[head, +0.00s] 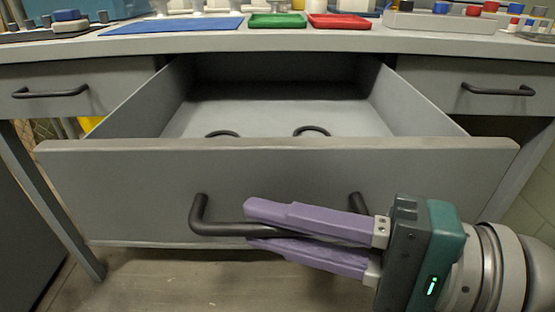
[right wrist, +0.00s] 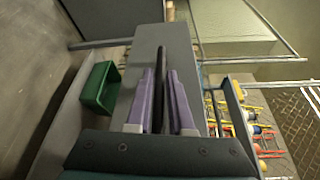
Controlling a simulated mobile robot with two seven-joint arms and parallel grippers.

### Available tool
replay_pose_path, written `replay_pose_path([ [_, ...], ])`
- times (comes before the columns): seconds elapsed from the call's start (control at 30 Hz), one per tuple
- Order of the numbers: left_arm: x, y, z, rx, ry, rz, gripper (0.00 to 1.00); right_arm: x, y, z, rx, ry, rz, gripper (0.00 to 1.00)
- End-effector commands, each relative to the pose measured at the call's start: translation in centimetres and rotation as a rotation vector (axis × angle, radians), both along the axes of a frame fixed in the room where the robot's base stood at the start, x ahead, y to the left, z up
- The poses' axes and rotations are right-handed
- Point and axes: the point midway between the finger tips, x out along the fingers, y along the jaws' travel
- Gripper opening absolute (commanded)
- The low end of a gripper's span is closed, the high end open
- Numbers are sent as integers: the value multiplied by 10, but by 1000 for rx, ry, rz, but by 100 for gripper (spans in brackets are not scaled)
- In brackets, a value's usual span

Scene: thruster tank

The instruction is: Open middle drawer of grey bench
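The grey bench's middle drawer (head: 280,180) stands pulled well out in the head view, its inside visible from above. Its dark bar handle (head: 225,229) runs across the lower front panel. My right gripper (head: 249,226) has its two purple fingers closed above and below the handle bar. In the right wrist view the dark bar (right wrist: 161,62) lies between the purple fingers (right wrist: 160,75). Part of the handle is hidden by the fingers. My left gripper is not in view.
Two dark curved loops (head: 312,131) show inside the drawer. Closed drawers with dark handles flank it on the left (head: 50,91) and right (head: 497,90). The benchtop (head: 300,40) holds a blue mat, green and red trays, and small parts. A green bin (right wrist: 98,87) shows in the wrist view.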

Motion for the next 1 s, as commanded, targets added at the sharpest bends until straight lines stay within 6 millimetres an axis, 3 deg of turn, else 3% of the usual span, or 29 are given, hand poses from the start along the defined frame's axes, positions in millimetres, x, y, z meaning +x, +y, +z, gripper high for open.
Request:
replay_pose_path([
  [0.2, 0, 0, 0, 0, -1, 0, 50, 0, 0, 0, 0, 0, -1, 45],
  [0.53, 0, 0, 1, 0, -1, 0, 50, -2, -7, 0, -2, 1, -3, 45],
  [1.0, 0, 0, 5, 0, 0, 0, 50, -33, -84, 6, -3, 2, -1, 45],
])
